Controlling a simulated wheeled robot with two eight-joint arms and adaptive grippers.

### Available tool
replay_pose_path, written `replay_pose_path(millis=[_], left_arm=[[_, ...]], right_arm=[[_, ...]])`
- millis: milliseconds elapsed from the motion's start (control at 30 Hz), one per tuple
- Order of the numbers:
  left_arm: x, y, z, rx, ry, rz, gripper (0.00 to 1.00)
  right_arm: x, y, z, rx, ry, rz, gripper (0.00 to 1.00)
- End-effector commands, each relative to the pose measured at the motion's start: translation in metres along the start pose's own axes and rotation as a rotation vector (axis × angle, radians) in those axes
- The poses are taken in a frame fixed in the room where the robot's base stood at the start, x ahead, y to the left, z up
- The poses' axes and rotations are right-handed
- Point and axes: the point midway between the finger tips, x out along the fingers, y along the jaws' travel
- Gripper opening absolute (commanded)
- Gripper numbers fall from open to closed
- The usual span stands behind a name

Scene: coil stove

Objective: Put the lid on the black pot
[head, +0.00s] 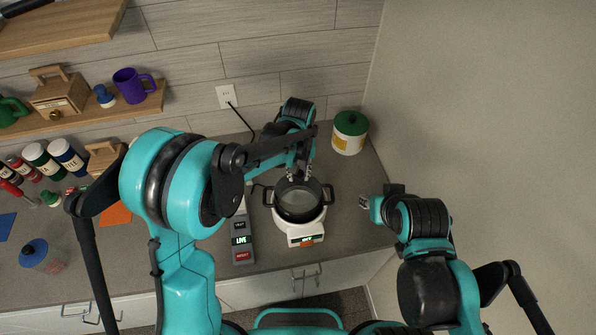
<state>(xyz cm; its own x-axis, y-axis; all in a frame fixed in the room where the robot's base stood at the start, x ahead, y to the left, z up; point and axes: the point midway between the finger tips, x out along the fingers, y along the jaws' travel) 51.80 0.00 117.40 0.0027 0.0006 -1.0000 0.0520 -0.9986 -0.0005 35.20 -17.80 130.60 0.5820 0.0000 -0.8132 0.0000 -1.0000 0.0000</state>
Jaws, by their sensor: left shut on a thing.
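The black pot (302,215) stands upright on a small white stove (308,231) at the right of the counter, with a loop handle on each side. A pale grey round surface shows within its rim; I cannot tell whether it is the lid or the pot's inside. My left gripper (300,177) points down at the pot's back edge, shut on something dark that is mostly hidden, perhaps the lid. I cannot tell whether that thing touches the pot. My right gripper (365,203) is to the right of the pot, apart from it, its jaws unclear.
A white canister with a green lid (350,133) stands behind right, near the wall. A grey device with a lit display (242,240) is left of the stove. Jars, a blue-lidded container (36,250) and shelves (90,124) are at left.

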Motion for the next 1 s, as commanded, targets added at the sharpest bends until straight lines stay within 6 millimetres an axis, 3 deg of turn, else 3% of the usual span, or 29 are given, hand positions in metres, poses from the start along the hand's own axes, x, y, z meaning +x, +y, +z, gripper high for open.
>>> replay_pose_path(millis=[500,1000], left_arm=[[0.052,0.000,0.000,0.000,0.000,0.000,0.00],[0.056,0.000,0.000,0.000,0.000,0.000,0.00]], right_arm=[[0.029,0.000,0.020,0.000,0.000,0.000,0.31],[0.031,0.000,0.022,0.000,0.000,0.000,0.31]])
